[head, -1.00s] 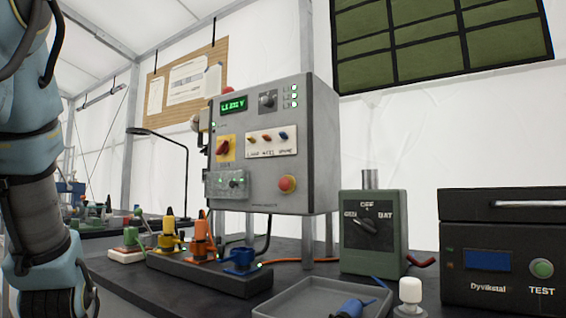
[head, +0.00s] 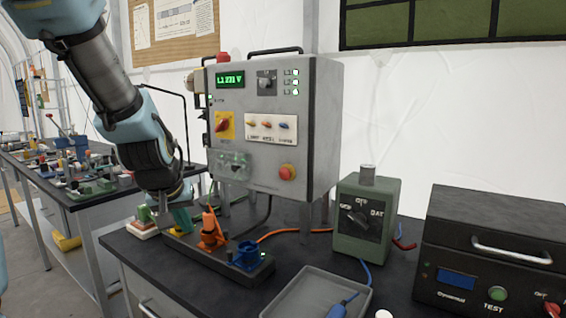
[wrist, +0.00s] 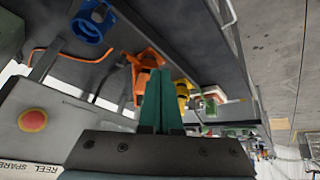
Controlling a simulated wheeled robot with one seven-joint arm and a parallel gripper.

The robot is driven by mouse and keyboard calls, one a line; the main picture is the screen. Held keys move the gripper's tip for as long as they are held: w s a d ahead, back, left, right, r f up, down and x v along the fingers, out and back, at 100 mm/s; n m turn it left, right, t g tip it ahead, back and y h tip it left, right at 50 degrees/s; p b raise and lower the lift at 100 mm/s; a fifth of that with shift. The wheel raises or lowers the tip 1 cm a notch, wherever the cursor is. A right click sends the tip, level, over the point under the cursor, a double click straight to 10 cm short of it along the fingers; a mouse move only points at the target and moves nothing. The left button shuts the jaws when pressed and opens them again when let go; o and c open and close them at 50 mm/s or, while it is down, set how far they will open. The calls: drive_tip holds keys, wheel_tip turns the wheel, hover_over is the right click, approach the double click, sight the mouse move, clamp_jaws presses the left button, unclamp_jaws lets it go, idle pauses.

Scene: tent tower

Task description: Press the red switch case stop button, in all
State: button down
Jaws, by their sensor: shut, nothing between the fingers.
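The red stop button (head: 287,172) is a round mushroom head on a yellow ring, low on the right of the front of the grey switch case (head: 322,120). In the wrist view the same button (wrist: 33,120) shows at the lower left, with the case upside down. My gripper (head: 181,220) is left of the case's lower front, close above the black socket strip. Its green fingers (wrist: 156,98) are together and empty. They are apart from the button, which is clear of them in both views.
Yellow, orange (head: 211,232) and blue (head: 246,256) sockets stand on the strip below the case. A grey tray (head: 300,295), a green selector box (head: 365,215) and a black tester (head: 490,240) stand to the right. An orange cable (head: 290,232) runs behind the strip.

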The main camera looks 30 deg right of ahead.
sight(285, 174)
drive_tip(key=d+r+h, duration=0.1)
drive_tip(key=d+r, duration=0.2)
drive_tip(key=d, duration=0.5)
drive_tip(key=d+r+m+t+h, duration=0.1)
drive_tip(key=d+r+h, duration=0.1)
drive_tip(key=d+r, duration=0.2)
drive_tip(key=s+d, duration=0.1)
drive_tip(key=d, duration=0.2)
drive_tip(key=shift+d+m, duration=0.3)
drive_tip(key=shift+d, duration=0.1)
drive_tip(key=w+d+p, duration=0.4)
drive_tip(key=d+p, duration=0.2)
drive_tip(key=d, duration=0.1)
drive_tip(key=shift+w+d, duration=0.2)
drive_tip(key=shift+d, duration=0.1)
idle(0.9)
drive_tip(key=shift+w+d, duration=0.2)
drive_tip(key=shift+d, duration=0.15)
